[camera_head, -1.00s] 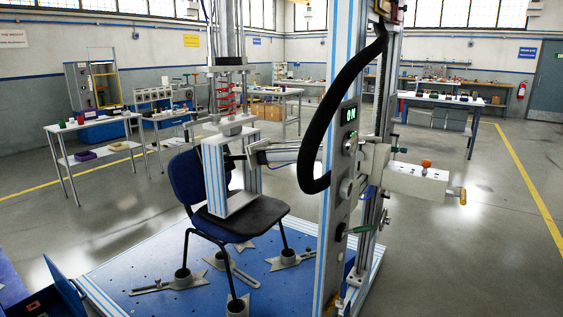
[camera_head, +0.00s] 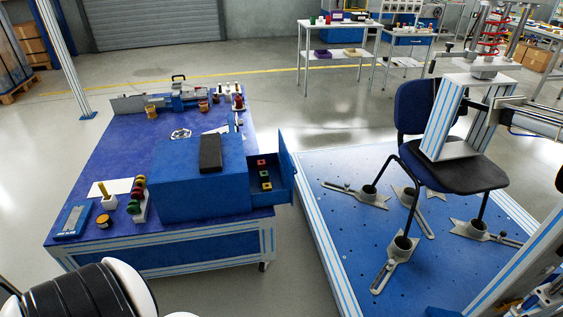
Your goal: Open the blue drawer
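A blue drawer (camera_head: 286,166) sticks out of the right side of a blue cabinet (camera_head: 200,200) on the blue workbench (camera_head: 120,165). It is open, and several small red, yellow and green parts (camera_head: 265,174) show inside it. The drawer's front panel faces right, toward the test platform, so its outer face is mostly turned away from me. A black object (camera_head: 210,154) lies on top of the cabinet. Neither of my grippers is in view. Only a black and white part of my own body shows at the bottom left.
A blue test platform (camera_head: 320,225) with metal clamps and a black chair (camera_head: 455,176) stands at the right. A strip of floor separates it from the workbench. The bench holds a vise-like device (camera_head: 178,98), a ring stack (camera_head: 139,200) and small tools.

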